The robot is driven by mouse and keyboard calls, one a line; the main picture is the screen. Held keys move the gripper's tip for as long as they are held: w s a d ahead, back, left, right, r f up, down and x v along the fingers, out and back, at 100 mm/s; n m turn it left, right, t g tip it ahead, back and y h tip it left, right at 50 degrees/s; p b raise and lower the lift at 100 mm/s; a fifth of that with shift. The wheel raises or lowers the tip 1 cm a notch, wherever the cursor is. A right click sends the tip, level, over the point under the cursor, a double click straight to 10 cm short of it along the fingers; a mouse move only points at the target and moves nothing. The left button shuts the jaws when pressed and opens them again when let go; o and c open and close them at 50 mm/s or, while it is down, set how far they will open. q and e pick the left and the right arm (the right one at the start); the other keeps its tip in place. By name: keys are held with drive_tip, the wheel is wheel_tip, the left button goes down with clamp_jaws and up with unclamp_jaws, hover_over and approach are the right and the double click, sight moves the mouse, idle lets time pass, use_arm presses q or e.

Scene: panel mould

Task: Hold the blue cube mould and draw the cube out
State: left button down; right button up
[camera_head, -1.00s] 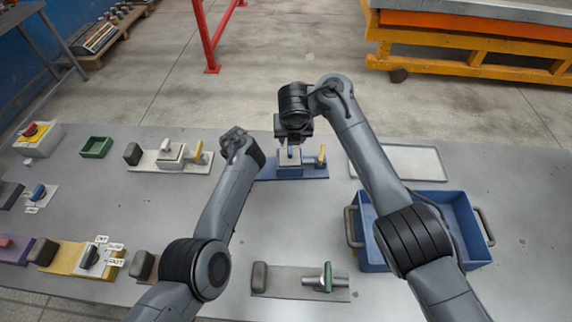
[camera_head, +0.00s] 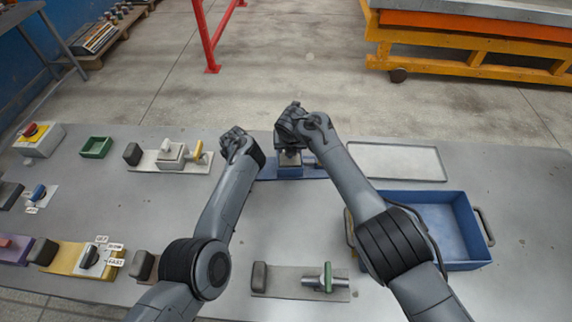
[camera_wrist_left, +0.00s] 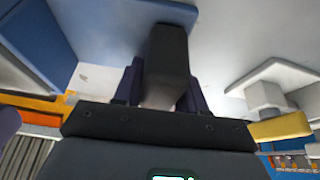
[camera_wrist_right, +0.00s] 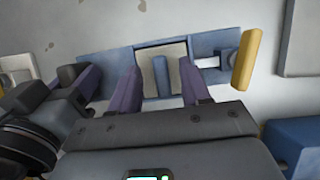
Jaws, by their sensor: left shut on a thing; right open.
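The blue cube mould (camera_head: 266,172) lies near the table's far edge, partly hidden by my arms. The right wrist view shows its blue plate (camera_wrist_right: 100,43), a beige cube top (camera_wrist_right: 176,57) in a square blue frame, an upright blue fin (camera_wrist_right: 161,76) on the cube, and a yellow handle (camera_wrist_right: 245,58) on a rod at the right. My left gripper (camera_head: 254,157) is shut on the dark grip block (camera_wrist_left: 168,55) at the mould's left end. My right gripper (camera_wrist_right: 158,84) is open over the cube, its fingers on either side of the fin with gaps showing.
A blue bin (camera_head: 480,258) with side handles stands to the right, partly behind my right arm. A pale flat tray (camera_head: 400,146) lies behind it. A similar pale mould (camera_head: 140,167) with a yellow handle is to the left. A grey-plated mould (camera_head: 285,291) lies in front.

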drive_tip(key=shift+f, duration=0.65)
drive_tip(key=shift+w, duration=0.1)
drive_tip(key=shift+c, duration=0.2)
clamp_jaws()
